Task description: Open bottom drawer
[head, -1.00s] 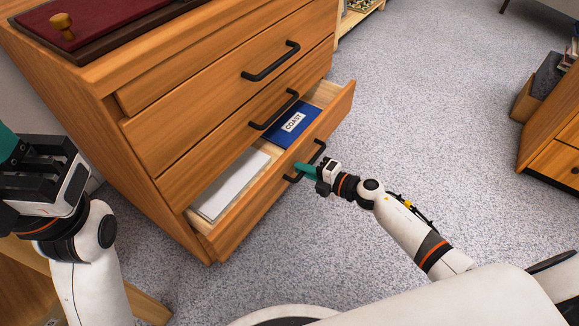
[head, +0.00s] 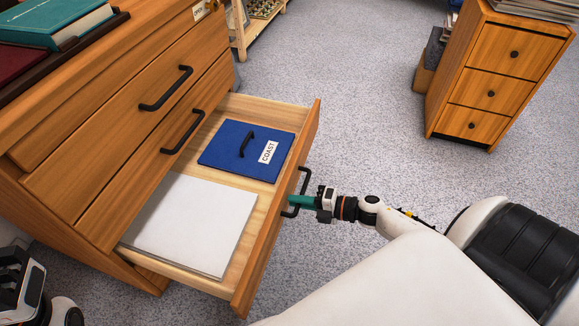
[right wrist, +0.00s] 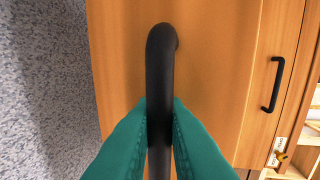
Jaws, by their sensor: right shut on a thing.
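The bottom drawer (head: 262,242) of the wooden cabinet is pulled well out. A blue folder labelled COAST (head: 226,148) and a stack of white paper (head: 185,225) lie inside it. My right gripper (head: 294,202) is shut on the drawer's black handle (head: 304,181). In the right wrist view its teal fingers (right wrist: 160,125) press on both sides of the black handle (right wrist: 160,70). My left gripper shows only in part at the lower left edge; its fingers are not visible.
The two drawers above, with black handles (head: 166,88), are shut. A teal book (head: 55,25) lies on the cabinet top. A small three-drawer unit (head: 490,85) stands at the right. Carpet (head: 350,110) between is clear.

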